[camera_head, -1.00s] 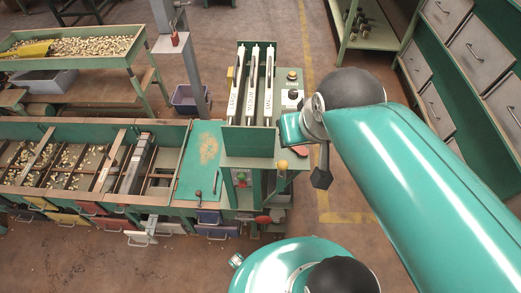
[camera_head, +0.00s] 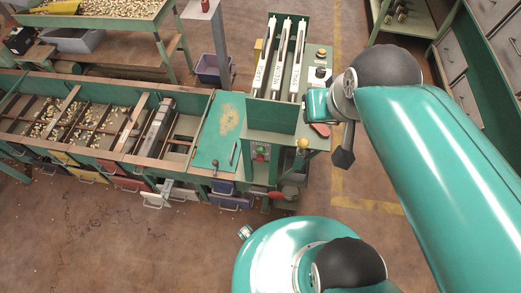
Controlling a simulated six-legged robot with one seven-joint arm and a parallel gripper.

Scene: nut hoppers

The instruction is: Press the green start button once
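A small control panel (camera_head: 261,152) with a green and a red button sits on the front of the green machine stand (camera_head: 272,117), low in the middle of the view. The buttons are tiny, and I cannot make out their exact shape. The end of my arm is right of the panel, with a dark, pointed piece that appears to be my gripper (camera_head: 344,156). It appears apart from the panel. Its fingers cannot be told apart, so whether it is open or shut is unclear.
A yellow-knobbed lever (camera_head: 303,144) and a red handle (camera_head: 268,193) are beside the panel. A long sorting trough (camera_head: 85,146) fills the left side. A nut hopper (camera_head: 100,22) stands behind it. Drawers (camera_head: 485,55) are at the upper right. The floor in front is clear.

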